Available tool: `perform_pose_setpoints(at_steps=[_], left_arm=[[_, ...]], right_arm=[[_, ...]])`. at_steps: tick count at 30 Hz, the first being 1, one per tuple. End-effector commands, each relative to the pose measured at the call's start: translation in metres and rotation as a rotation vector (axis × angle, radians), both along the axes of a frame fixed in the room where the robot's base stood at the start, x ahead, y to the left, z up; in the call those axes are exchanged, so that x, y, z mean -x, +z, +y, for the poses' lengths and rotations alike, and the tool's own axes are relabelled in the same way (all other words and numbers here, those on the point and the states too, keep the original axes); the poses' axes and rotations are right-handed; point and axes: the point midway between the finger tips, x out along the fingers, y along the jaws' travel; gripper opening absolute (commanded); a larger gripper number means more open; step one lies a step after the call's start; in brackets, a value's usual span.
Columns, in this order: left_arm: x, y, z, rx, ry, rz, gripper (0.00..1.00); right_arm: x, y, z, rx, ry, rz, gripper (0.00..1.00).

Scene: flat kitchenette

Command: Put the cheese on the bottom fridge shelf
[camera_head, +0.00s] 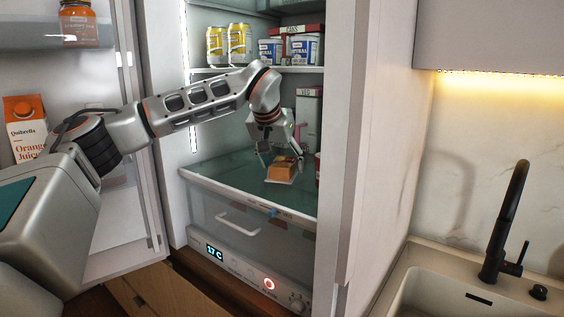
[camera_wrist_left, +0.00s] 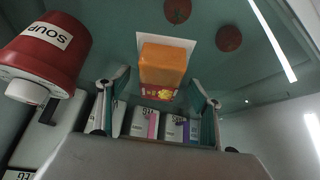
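The cheese is an orange block on a white wrapper or base. In the head view the cheese (camera_head: 281,169) rests on the glass bottom shelf (camera_head: 225,177) of the open fridge, right of the shelf's middle. In the left wrist view the cheese (camera_wrist_left: 163,62) lies just ahead of and between the spread fingertips, with a gap on each side. My left gripper (camera_head: 281,155) reaches in from the left, points down just above and behind the cheese, and is open and empty. Its fingers also show in the wrist view (camera_wrist_left: 160,80). My right gripper is in neither view.
A red soup pot (camera_wrist_left: 45,50) stands beside the gripper. Cartons (camera_wrist_left: 145,122) stand close by on the shelf. Cans (camera_head: 228,45) and tubs (camera_head: 287,50) fill the shelf above. The open fridge door (camera_head: 105,190) is at left. The shelf's front left is clear.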

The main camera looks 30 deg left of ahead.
Motion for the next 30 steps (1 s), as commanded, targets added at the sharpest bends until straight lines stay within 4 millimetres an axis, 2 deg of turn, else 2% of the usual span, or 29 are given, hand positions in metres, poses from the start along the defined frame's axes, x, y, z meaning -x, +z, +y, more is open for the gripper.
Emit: perform_pose_setpoints(at_steps=[7,11,14,24,30], left_arm=[[0.0,0.001,0.0,0.0,0.001,-0.001,0.65],[0.002,0.008,0.0,0.001,0.0,-0.003,0.65],[0.009,0.019,-0.002,0.0,0.0,-0.005,0.65],[0.045,0.077,-0.01,0.0,-0.001,-0.004,0.65],[0.059,0.098,-0.013,-0.001,-0.001,-0.002,0.65]], right_arm=[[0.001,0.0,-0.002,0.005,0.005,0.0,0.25],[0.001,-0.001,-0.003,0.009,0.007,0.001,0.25],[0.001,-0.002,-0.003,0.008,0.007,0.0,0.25],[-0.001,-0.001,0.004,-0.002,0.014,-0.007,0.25],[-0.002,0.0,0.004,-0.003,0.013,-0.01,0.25]])
